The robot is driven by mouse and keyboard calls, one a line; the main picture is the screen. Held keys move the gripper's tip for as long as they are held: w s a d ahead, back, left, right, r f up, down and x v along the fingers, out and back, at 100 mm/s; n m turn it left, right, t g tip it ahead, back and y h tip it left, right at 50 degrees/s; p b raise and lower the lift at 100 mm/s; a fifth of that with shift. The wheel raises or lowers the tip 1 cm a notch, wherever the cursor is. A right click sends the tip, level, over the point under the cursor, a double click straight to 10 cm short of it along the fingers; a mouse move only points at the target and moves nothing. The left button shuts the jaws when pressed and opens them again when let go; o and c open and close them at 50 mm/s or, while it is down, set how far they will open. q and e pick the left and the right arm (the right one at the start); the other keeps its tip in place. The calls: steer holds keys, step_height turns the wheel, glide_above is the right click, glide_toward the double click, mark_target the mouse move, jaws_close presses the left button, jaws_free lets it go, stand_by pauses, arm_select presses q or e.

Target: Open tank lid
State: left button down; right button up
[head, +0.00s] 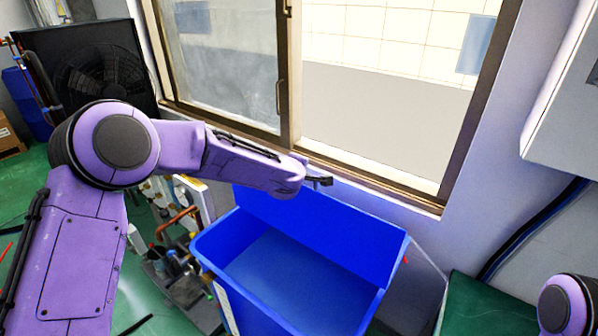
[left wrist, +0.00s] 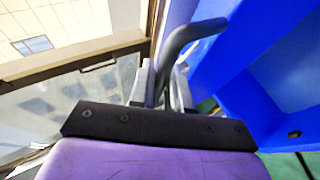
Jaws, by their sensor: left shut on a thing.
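The blue tank (head: 205,247) stands below the window in the head view, and its inside shows from above. A blue panel (head: 320,232), which looks like its raised lid, stands steeply at the back by the wall. My left gripper (head: 322,181) is at this panel's upper edge, mostly hidden by my arm in the head view. In the left wrist view the gripper (left wrist: 165,85) is shut on a curved grey bar (left wrist: 188,35), which looks like a handle. The blue panel (left wrist: 215,60) is just to its right. My right gripper is out of view.
The window frame (head: 370,187) and sill lie close behind the panel. Cluttered tools (head: 175,265) stand left of the tank. A dark fan unit (head: 85,65) is at the back left. A white cabinet (head: 565,110) hangs at the right.

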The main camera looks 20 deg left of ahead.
arm_select(q)
steer(key=c, duration=1.2)
jaws_free()
steer(key=shift+a, duration=0.1)
steer(key=shift+o, duration=0.2)
steer(key=shift+s, duration=0.1)
steer(key=b+v, duration=0.2)
steer(key=v, duration=0.8)
steer(key=shift+b, duration=0.3)
steer(key=shift+s+r, duration=0.1)
